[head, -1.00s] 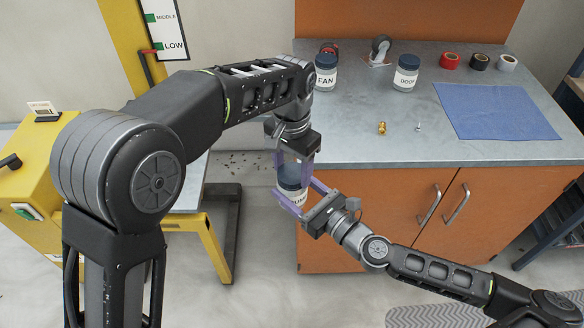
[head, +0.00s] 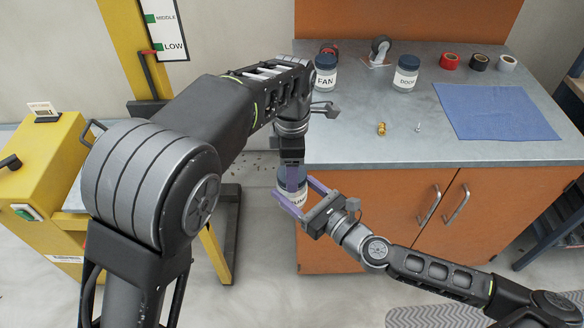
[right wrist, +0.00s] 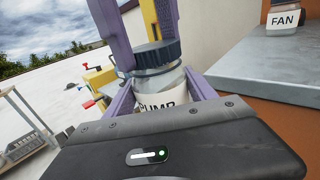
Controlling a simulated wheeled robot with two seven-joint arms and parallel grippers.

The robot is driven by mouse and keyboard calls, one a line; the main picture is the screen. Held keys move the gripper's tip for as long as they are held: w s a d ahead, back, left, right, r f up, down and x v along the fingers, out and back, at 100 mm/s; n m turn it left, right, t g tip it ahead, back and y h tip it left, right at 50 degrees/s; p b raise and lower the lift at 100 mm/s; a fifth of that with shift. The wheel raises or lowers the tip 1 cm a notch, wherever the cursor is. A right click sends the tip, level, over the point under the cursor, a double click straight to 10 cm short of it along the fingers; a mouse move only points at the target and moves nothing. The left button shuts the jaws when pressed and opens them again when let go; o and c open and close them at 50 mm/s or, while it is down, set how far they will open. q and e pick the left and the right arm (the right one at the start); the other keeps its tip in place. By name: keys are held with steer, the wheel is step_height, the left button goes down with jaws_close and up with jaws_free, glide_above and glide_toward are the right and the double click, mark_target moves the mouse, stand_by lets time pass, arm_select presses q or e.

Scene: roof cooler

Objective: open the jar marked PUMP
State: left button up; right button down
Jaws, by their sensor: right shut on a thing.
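The jar marked PUMP (head: 292,191) is a clear jar with a dark blue lid and a white label. It is upright in the air in front of the workbench. My right gripper (head: 298,199) is shut on the jar's body from the lower right; its purple fingers also flank the jar in the right wrist view (right wrist: 158,90). The lid (right wrist: 150,54) sits on top of the jar. My left gripper (head: 291,172) points down from above, with its purple fingers (right wrist: 140,40) at the lid. Whether they grip it I cannot tell.
On the grey workbench (head: 360,140) stand a FAN jar (head: 325,77) and a DOOR jar (head: 405,77). A blue cloth (head: 495,111), tape rolls, a caster (head: 380,47), a brass part (head: 381,128) and a screw (head: 418,126) also lie there. A yellow machine (head: 45,180) stands left.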

arm_select(q)
steer(key=shift+r, duration=0.2)
stand_by(0.7)
steer(key=shift+r, duration=0.85)
steer(key=shift+r, duration=2.05)
